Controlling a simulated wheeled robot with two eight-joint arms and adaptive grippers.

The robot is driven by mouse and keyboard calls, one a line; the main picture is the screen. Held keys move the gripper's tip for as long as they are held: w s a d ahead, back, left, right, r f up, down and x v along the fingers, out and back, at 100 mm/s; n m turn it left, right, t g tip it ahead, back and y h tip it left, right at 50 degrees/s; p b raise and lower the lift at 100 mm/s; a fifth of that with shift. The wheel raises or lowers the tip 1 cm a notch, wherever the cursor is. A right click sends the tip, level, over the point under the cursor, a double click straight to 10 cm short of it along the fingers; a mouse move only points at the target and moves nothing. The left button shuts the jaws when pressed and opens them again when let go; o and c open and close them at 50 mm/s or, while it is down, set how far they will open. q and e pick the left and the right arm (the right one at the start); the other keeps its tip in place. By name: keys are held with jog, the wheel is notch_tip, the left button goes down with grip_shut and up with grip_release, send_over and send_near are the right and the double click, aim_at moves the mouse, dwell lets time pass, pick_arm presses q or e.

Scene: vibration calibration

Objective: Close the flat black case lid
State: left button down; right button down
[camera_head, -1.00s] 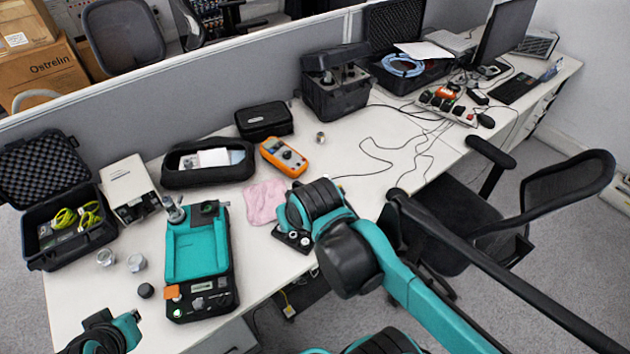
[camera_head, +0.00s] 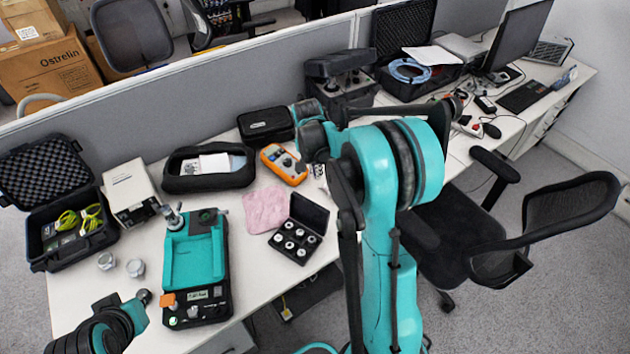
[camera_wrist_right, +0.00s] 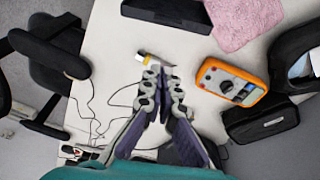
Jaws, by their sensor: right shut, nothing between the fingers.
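The flat black case (camera_head: 294,243) lies near the table's front edge in the head view, with several round silver pieces in its base. Its lid (camera_head: 310,212) stands open, raised along the far side. Part of the black case also shows at the top of the right wrist view (camera_wrist_right: 165,10). My right gripper (camera_head: 305,152) is beyond the lid, near the orange meter, shut and empty; its fingers (camera_wrist_right: 164,88) are apart from the case in the wrist view. My left arm shows at lower left, but its finger state is unclear.
The orange meter (camera_head: 283,164) and pink cloth (camera_head: 265,210) lie close to the case. A small metal and yellow item (camera_wrist_right: 148,58) lies ahead of my right fingers. A teal device (camera_head: 195,262) is left of the cloth. Black pouches and cables lie behind.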

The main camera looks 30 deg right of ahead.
notch_tip(320, 180, down, 8)
jog(key=s+a+b, duration=0.1)
jog(key=a+b, duration=0.1)
jog(key=b, duration=0.1)
jog(key=shift+a, duration=0.15)
dwell(0.3)
jog(key=shift+a+f, duration=0.1)
jog(key=shift+a, duration=0.05)
